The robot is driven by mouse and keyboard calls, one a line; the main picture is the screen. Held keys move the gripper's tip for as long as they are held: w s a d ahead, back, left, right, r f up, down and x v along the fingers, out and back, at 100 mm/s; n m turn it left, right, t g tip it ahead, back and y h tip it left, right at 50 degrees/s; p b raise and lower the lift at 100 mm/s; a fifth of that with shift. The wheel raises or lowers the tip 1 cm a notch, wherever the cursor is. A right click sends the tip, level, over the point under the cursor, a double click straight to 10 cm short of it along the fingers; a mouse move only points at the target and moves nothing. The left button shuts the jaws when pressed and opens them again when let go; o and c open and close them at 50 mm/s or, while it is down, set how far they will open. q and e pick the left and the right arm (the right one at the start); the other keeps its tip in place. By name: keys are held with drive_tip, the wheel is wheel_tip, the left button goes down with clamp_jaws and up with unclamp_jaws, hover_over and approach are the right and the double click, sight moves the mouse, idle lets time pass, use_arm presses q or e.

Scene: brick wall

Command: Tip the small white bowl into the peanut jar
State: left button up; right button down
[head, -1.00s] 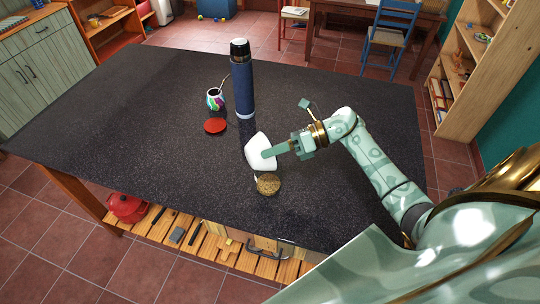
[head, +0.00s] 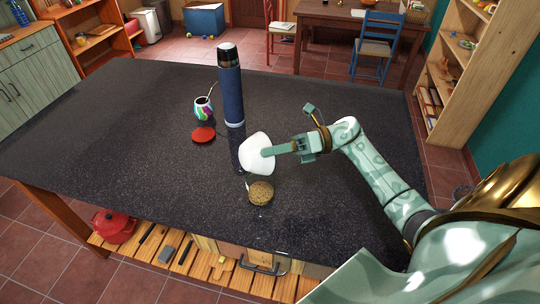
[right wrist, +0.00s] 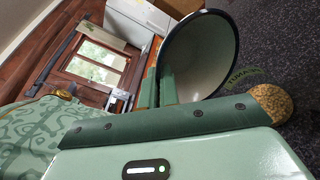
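The small white bowl (head: 254,157) is held tilted above the dark counter, just behind the peanut jar in the head view. My right gripper (head: 268,152) is shut on the bowl's wall. The right wrist view shows the bowl's dark-rimmed, pale inside (right wrist: 203,55), with no contents visible there. The peanut jar (head: 260,193) stands near the counter's front edge, with brown grainy contents. In the right wrist view the jar (right wrist: 272,103) is partly hidden behind my gripper. Its lettering shows beside the bowl. The bowl appears apart from the jar. My left gripper is out of view.
A tall blue flask (head: 230,95), a colourful cup (head: 203,112) with a metal straw and a red disc (head: 203,135) stand behind and left of the bowl. The counter (head: 120,130) is clear at left. A shelf below holds a red pot (head: 113,227).

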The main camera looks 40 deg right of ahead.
drive_tip(key=shift+d+m+y+b, duration=0.3)
drive_tip(key=shift+d+y+b, duration=0.35)
drive_tip(key=shift+b, duration=0.6)
